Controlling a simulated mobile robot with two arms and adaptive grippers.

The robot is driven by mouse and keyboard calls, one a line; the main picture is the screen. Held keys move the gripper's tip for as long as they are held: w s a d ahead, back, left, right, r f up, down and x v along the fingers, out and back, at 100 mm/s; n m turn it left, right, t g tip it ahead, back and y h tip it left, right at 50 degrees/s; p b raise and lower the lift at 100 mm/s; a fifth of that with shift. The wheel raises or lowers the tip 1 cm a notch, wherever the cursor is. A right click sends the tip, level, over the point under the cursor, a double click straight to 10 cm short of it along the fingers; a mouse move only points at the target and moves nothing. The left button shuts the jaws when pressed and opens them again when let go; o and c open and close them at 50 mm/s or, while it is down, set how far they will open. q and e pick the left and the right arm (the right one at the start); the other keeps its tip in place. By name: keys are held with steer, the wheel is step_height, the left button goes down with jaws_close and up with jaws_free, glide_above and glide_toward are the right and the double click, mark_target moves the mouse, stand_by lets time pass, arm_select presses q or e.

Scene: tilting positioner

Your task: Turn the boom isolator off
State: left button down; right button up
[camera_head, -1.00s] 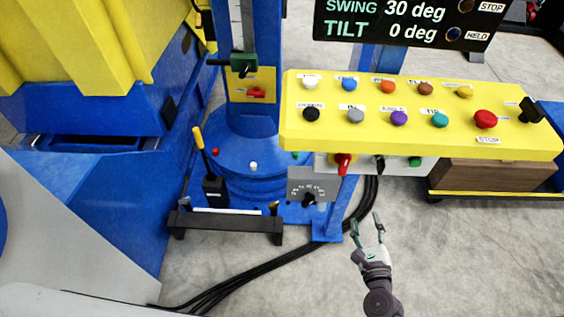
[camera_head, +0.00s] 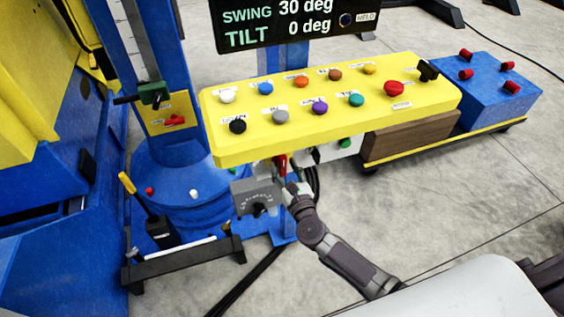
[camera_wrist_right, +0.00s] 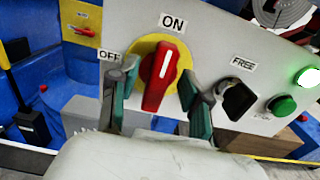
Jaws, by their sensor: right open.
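The isolator switch, a red rotary handle (camera_wrist_right: 162,78) on a yellow disc, sits on a light grey panel (camera_wrist_right: 215,45) in the right wrist view. Its white line points up towards the ON label, with OFF to its left. In the head view the red handle (camera_head: 280,166) shows partly under the yellow console. My right gripper (camera_wrist_right: 159,82) is open, with one green-padded finger on each side of the handle. I cannot tell whether the fingers touch it. In the head view the right gripper (camera_head: 290,188) is partly hidden against the panel. My left gripper is not in view.
A black FREE switch (camera_wrist_right: 238,98) and a green button (camera_wrist_right: 282,105) are right of the handle. The yellow button console (camera_head: 330,105) overhangs the panel. The display (camera_head: 290,20) reads swing 30, tilt 0.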

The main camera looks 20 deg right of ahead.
steer(key=shift+w, duration=0.9)
steer(key=shift+c, duration=0.2)
jaws_close()
steer(key=n, duration=0.4)
steer(key=shift+a+n, duration=0.2)
steer(key=shift+n, duration=0.2)
steer(key=n, duration=0.4)
steer(key=shift+a+f+p, duration=0.1)
steer(key=shift+f+p, duration=0.05)
steer(key=shift+p, duration=0.25)
steer(key=n, duration=0.5)
steer(key=shift+a+f+p, duration=0.1)
steer(key=shift+a+p, duration=0.05)
steer(key=shift+p, duration=0.15)
steer(key=shift+f+n, duration=0.2)
steer(key=shift+n, duration=1.8)
